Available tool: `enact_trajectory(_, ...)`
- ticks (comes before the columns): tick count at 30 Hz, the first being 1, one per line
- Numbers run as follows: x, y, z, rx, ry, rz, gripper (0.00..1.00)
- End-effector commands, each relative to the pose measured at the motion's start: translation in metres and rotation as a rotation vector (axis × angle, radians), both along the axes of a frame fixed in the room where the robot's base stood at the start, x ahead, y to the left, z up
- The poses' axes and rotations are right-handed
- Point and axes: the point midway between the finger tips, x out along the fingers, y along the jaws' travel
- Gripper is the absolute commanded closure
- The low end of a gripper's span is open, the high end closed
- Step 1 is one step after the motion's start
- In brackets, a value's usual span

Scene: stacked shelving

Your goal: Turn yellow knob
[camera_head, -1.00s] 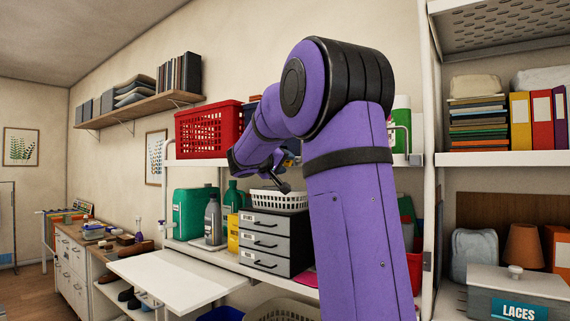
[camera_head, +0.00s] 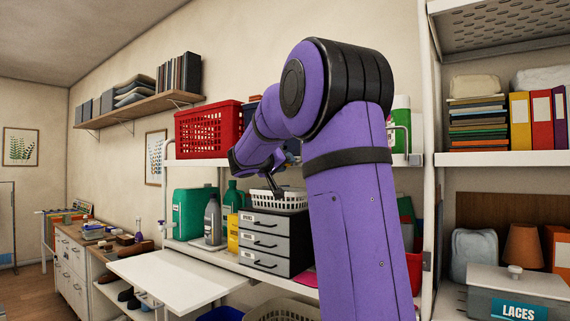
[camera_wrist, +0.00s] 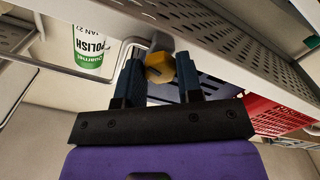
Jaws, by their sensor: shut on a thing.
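The yellow knob (camera_wrist: 160,67) sits under the shelf edge in the wrist view, on a grey fitting. My gripper (camera_wrist: 160,76) has its two dark fingers on either side of the knob and is shut on it. In the head view my gripper (camera_head: 274,184) hangs near the front of the shelf, above a small white basket. The knob cannot be made out in the head view.
A perforated white shelf (camera_wrist: 210,50) runs close above my gripper. A white and green polish container (camera_wrist: 92,48) and a red basket (camera_wrist: 272,115) are nearby. In the head view, grey drawers (camera_head: 270,242) and a white basket (camera_head: 284,199) stand below my gripper.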

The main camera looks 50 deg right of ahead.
Motion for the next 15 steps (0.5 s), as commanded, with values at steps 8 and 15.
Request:
enact_trajectory(8, 0.0003, 0.0004, -0.0004, 0.001, -0.011, 0.001, 0.80)
enact_trajectory(15, 0.0005, 0.0005, -0.0005, 0.014, -0.170, 0.001, 0.80)
